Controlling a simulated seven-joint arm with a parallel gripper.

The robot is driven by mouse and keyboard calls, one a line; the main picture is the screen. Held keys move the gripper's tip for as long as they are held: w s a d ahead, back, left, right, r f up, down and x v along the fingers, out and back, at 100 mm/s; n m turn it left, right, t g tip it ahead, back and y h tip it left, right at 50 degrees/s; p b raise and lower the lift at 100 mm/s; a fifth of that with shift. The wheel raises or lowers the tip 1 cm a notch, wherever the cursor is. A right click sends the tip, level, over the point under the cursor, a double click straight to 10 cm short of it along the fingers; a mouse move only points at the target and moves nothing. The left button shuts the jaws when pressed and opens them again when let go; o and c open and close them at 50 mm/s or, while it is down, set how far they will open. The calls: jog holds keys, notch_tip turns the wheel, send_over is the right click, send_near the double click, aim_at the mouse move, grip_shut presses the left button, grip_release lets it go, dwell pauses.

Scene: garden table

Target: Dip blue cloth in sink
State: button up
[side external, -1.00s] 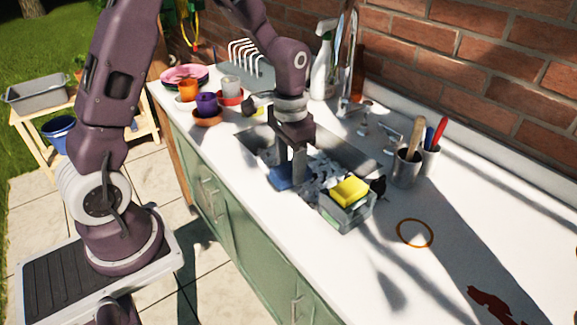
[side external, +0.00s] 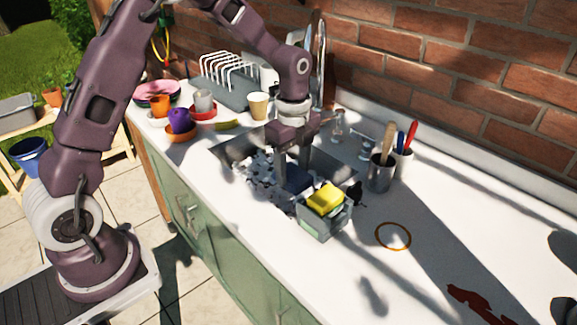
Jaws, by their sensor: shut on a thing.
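The sink (side external: 232,150) is a metal basin set into the white counter, with grey-and-white patches inside it. My gripper (side external: 291,168) points down over the right part of the sink. It is shut on the dark blue cloth (side external: 298,182), which hangs at the fingertips, low at the basin's opening. I cannot tell whether the cloth touches water or the basin floor. My fingers and the caddy partly hide it.
A grey caddy (side external: 322,222) with a yellow sponge (side external: 326,198) stands close at the sink's right. The tap (side external: 319,65) rises behind. Cups and bowls (side external: 181,122) and a dish rack (side external: 228,72) are left. A utensil pot (side external: 381,172) stands right. The front right counter is mostly clear.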

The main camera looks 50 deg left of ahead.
notch_tip(320, 180, down, 15)
jog(key=shift+f, duration=0.1)
dwell(0.7)
dwell(0.7)
notch_tip(320, 180, up, 15)
jog(key=shift+r, duration=0.1)
dwell(0.5)
dwell(0.5)
